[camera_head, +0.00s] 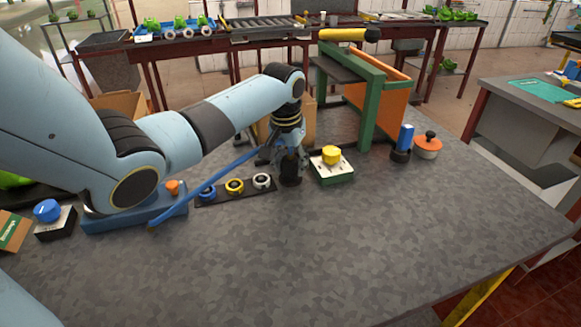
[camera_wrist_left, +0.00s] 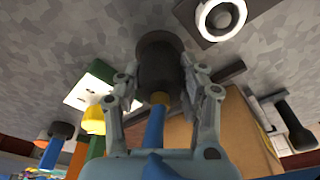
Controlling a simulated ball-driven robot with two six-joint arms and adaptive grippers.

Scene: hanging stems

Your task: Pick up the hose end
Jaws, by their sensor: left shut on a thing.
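The hose end is a dark, thick cylinder (camera_head: 291,172) just above or on the grey table, to the right of the row of rings; I cannot tell whether it touches. In the left wrist view the dark end (camera_wrist_left: 160,60) shows between the fingers, with a yellow collar and the blue hose (camera_wrist_left: 154,128) behind it. My left gripper (camera_head: 284,158) points down and is shut on it; its fingers also show in the wrist view (camera_wrist_left: 163,88). The blue hose (camera_head: 205,187) slants from the gripper down to the left. My right gripper is not in view.
A strip with blue, yellow and white rings (camera_head: 236,191) lies left of the hose end. A white-green box with a yellow knob (camera_head: 331,164) stands close at its right. A green-orange frame (camera_head: 370,105) stands behind. The table's front and right (camera_head: 400,230) are clear.

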